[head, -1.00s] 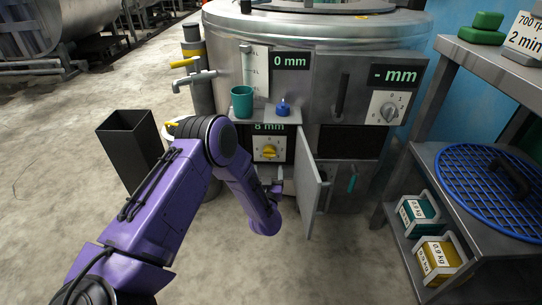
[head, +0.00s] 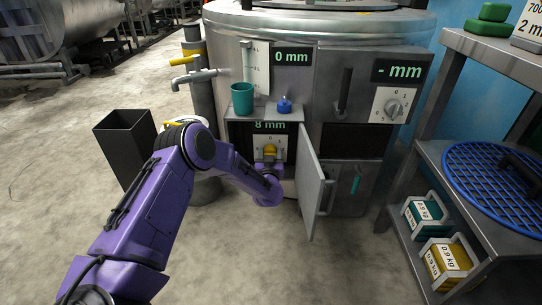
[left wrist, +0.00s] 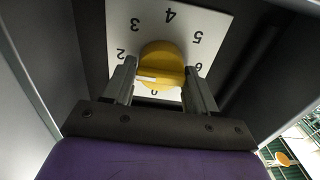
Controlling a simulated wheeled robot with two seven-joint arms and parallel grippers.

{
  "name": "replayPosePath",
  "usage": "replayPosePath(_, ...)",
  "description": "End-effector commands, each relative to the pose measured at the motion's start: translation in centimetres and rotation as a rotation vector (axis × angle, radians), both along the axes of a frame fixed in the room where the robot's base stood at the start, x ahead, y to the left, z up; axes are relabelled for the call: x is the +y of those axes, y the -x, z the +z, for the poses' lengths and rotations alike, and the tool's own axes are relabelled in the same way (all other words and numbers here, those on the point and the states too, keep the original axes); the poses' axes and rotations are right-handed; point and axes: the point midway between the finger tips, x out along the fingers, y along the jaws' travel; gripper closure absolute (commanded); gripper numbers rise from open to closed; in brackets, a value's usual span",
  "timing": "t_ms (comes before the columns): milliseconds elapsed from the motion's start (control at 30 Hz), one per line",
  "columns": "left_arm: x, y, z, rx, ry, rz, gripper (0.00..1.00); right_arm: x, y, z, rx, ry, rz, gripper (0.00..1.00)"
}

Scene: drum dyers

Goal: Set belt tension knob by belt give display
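The yellow knob (left wrist: 162,66) sits on a white dial plate (left wrist: 172,16) numbered around it, inside a recess of the drum machine. In the left wrist view its white mark lies at the left end of its bar; the number beside it is hidden. The knob also shows in the head view (head: 269,151), partly covered. Above it a green display (head: 270,126) reads 8 mm. My left gripper (left wrist: 160,68) has its fingers on either side of the knob, apart, with small gaps seeming to show; contact is not clear. My right gripper is not in view.
A small door (head: 311,190) stands open just right of the recess. A teal cup (head: 242,98) and blue knob (head: 284,105) are on the ledge above. Other displays read 0 mm (head: 291,57) and - mm (head: 399,71). A black bin (head: 125,150) stands left.

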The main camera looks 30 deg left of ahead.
Motion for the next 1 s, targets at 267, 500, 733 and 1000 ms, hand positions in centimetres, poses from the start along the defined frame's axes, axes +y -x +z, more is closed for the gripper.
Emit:
replayPosePath(267, -0.3, -0.1, 0.0, -0.013, 0.020, -0.006, 0.73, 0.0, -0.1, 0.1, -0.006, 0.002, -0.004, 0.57)
replayPosePath(500, -0.3, -0.1, 0.1, -0.075, 0.122, -0.007, 0.73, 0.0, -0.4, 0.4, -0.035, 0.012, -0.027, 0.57)
replayPosePath(733, -0.2, 0.0, 0.1, -0.174, 0.285, -0.008, 0.73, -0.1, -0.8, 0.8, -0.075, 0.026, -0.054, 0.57)
replayPosePath(1000, -0.1, 0.0, 0.0, -0.288, 0.473, -0.008, 0.73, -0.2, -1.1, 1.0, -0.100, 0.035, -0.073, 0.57)
